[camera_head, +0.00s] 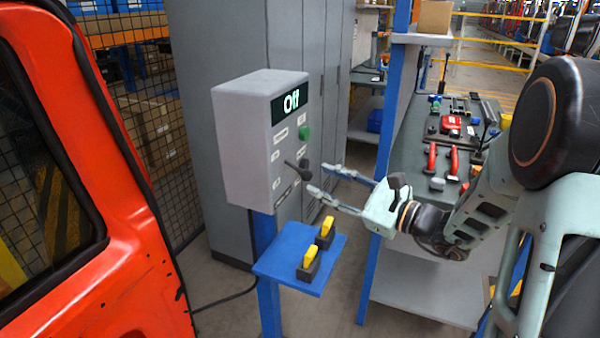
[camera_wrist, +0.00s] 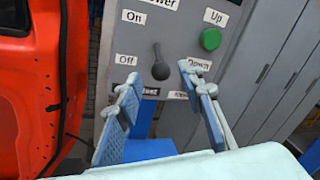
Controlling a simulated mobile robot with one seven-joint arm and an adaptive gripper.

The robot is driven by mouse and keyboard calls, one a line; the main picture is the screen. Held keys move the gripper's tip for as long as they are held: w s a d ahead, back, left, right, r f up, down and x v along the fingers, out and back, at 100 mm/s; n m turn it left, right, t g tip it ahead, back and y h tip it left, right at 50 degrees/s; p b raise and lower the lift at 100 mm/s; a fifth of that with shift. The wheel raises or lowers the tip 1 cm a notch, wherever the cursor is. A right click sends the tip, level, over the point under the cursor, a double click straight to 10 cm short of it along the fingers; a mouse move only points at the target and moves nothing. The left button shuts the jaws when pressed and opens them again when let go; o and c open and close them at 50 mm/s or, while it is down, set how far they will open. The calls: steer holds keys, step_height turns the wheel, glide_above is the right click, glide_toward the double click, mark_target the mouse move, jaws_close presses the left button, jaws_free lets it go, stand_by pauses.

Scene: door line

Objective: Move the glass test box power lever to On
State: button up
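The grey glass test box (camera_head: 242,140) stands on a blue post, and its display (camera_head: 291,101) reads "Off". Its dark power lever (camera_head: 297,169) sticks out of the front panel. In the wrist view the lever (camera_wrist: 160,68) shows between the printed "On" and "Off" labels to its left and the "Down" label to its right. My gripper (camera_head: 319,180) is open and empty in front of the panel. In the wrist view its two fingers (camera_wrist: 160,82) are spread either side of and below the lever, with no visible contact.
A green button (camera_wrist: 211,39) sits beside "Up". A small blue shelf (camera_head: 274,262) below the box holds two yellow-and-black items. An orange-red door (camera_head: 100,240) stands left. Grey cabinets (camera_head: 215,45) stand behind. A tool bench (camera_head: 405,140) is at the right.

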mark_target(310, 175)
steer(key=x, duration=0.7)
steer(key=shift+a, duration=0.1)
jaws_close()
